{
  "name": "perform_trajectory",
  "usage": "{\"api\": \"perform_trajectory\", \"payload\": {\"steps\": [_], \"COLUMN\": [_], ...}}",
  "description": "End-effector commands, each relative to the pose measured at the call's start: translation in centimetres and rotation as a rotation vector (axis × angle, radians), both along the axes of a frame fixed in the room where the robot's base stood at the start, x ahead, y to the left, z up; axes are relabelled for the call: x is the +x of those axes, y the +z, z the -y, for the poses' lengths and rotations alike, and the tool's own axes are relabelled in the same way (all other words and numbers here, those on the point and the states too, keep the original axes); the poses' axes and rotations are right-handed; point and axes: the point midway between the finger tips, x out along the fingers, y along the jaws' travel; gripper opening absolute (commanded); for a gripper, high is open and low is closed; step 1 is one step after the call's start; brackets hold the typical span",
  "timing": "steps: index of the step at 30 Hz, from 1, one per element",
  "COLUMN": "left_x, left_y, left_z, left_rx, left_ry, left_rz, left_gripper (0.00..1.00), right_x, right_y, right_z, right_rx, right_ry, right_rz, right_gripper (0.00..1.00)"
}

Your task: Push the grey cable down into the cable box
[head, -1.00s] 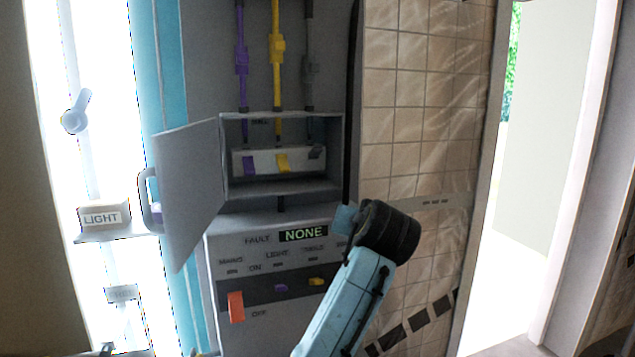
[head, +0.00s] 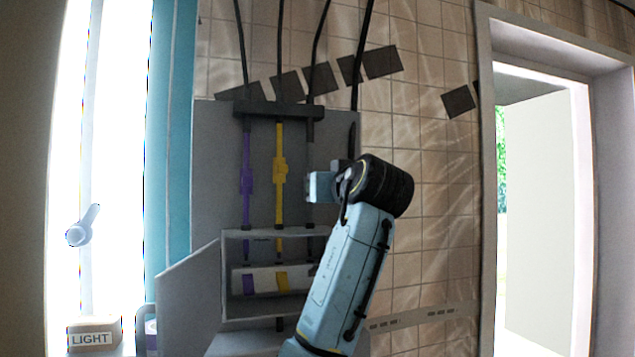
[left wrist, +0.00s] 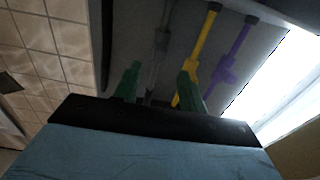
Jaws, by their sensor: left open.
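The grey cable (head: 310,132) hangs down the panel, right of the yellow and purple cables. My left gripper (head: 320,187) hides its middle part in the head view. The cable box (head: 226,285) is the grey open-fronted box below, with its door swung open to the left. My right gripper is not in view.
The yellow cable (head: 280,150) stands close left of my gripper, with the purple cable (head: 246,152) beyond it. The open door (head: 190,300) juts out at left. A dark bar (head: 278,109) crosses the cables above. Tiled wall and a doorway are at right.

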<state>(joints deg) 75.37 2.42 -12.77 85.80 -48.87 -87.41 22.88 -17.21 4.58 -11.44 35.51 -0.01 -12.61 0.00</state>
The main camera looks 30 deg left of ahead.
Motion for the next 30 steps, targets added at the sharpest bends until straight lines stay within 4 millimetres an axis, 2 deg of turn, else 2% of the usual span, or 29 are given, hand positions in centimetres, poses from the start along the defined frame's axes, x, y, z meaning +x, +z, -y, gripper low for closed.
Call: {"api": "perform_trajectory", "payload": {"steps": [3, 9, 22, 30], "left_x": [1.6, 3.3, 4.0, 3.9], "left_y": [0.2, 0.1, 0.0, 0.0], "left_z": [-1.9, -3.9, -4.7, -4.6], "left_rx": [0.001, 0.001, 0.0, 0.0], "left_ry": [0.003, 0.001, -0.001, -0.001], "left_rz": [-0.004, -0.002, 0.0, 0.0], "left_gripper": [0.42, 0.42, 0.42, 0.06], "right_x": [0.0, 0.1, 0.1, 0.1], "right_y": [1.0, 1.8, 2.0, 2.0], "right_z": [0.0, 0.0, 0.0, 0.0], "right_rx": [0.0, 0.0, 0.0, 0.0], "right_ry": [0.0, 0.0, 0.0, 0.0], "right_rz": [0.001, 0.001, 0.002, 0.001], "right_gripper": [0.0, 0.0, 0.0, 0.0]}}
